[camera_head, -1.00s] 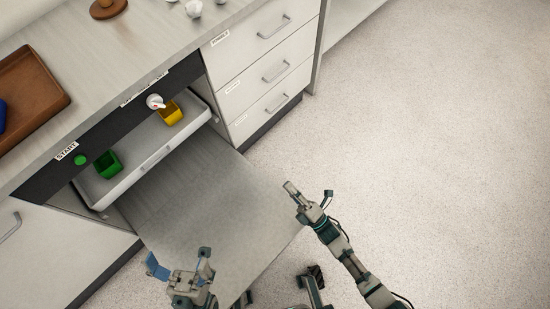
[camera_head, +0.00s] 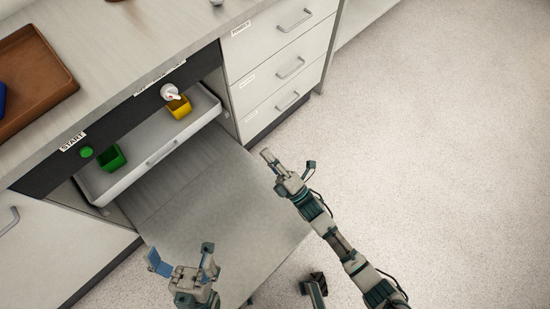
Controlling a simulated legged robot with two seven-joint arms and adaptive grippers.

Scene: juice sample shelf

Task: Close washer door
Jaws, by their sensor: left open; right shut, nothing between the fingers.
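The washer door (camera_head: 215,205) is a flat grey panel, folded down and open below the washer front. The washer's inner tray (camera_head: 135,180) sits above the door's hinge side and holds a green cup (camera_head: 111,158) and a yellow cup (camera_head: 180,108). My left gripper (camera_head: 181,258) is open and empty over the near part of the door. My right gripper (camera_head: 286,162) is shut with nothing in it, near the door's right edge; I cannot tell whether it touches the door.
A green button (camera_head: 86,152) beside a START label and a white dial (camera_head: 169,91) are on the dark panel. Drawers with handles (camera_head: 278,60) stand right of the washer. A brown tray (camera_head: 40,85) is on the counter. The floor (camera_head: 430,130) at right is clear.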

